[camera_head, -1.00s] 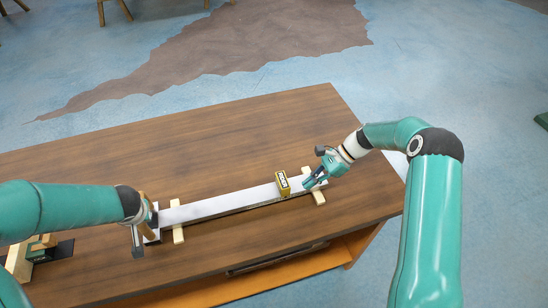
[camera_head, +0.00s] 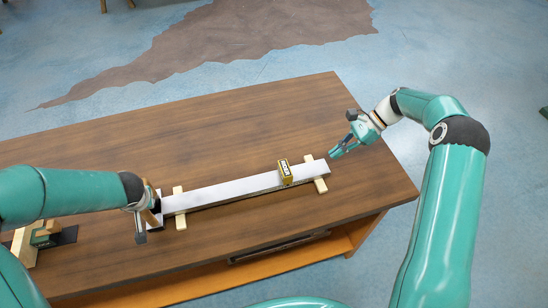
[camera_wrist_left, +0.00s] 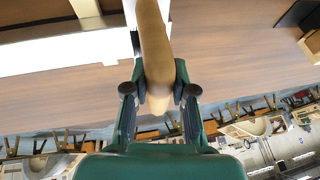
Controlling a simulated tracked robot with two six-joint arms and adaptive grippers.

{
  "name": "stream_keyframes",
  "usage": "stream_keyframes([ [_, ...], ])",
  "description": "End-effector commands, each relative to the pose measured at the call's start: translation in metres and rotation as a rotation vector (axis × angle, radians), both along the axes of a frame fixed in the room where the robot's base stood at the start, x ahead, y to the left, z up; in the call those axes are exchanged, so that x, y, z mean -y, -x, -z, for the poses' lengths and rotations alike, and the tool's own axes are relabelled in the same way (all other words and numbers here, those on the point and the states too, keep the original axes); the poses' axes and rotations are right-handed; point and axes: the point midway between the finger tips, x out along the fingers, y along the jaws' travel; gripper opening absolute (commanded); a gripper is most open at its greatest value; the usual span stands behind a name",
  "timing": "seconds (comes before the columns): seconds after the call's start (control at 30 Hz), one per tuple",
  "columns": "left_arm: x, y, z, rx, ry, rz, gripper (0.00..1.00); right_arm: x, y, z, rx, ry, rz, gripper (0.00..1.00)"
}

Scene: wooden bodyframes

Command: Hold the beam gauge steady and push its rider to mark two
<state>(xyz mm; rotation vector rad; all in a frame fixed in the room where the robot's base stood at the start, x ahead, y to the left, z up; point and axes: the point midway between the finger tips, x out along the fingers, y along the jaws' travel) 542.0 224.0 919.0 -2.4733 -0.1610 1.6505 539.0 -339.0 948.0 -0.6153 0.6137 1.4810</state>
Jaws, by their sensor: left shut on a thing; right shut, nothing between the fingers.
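The beam gauge is a long pale beam (camera_head: 225,193) resting on two light wooden strips on the table. Its rider (camera_head: 285,173), a yellow and black block, sits on the beam near the right end. Any marks are too small to read. My left gripper (camera_head: 147,217) is at the beam's left end, shut on a tan wooden handle (camera_wrist_left: 154,45). In the left wrist view its fingers (camera_wrist_left: 158,92) lie on both sides of the handle. My right gripper (camera_head: 336,153) is shut and empty, just beyond the beam's right end, apart from beam and rider.
The brown wooden table (camera_head: 255,120) is clear behind the beam. A wooden and green object with a dark plate (camera_head: 62,236) stands at the table's left, near my left arm. An orange-brown shelf (camera_head: 290,257) shows below the front edge.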

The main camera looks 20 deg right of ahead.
Motion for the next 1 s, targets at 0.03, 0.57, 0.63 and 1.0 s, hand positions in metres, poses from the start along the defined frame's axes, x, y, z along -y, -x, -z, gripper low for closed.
stream_keyframes([
  [0.03,0.000,0.002,0.003,-0.008,0.001,-0.001,0.00,0.000,0.000,0.000,0.000,0.000,0.000,0.00],
  [0.57,0.000,0.001,0.001,-0.004,-0.001,-0.002,0.54,0.000,0.000,0.000,0.000,0.000,0.000,0.00],
  [0.63,0.000,0.001,0.001,-0.003,-0.001,-0.002,0.54,0.000,0.000,0.000,0.000,0.000,0.000,0.00],
  [1.0,0.005,0.011,-0.027,0.003,0.000,0.000,0.54,0.000,0.000,0.000,0.000,0.000,0.000,0.00],
])
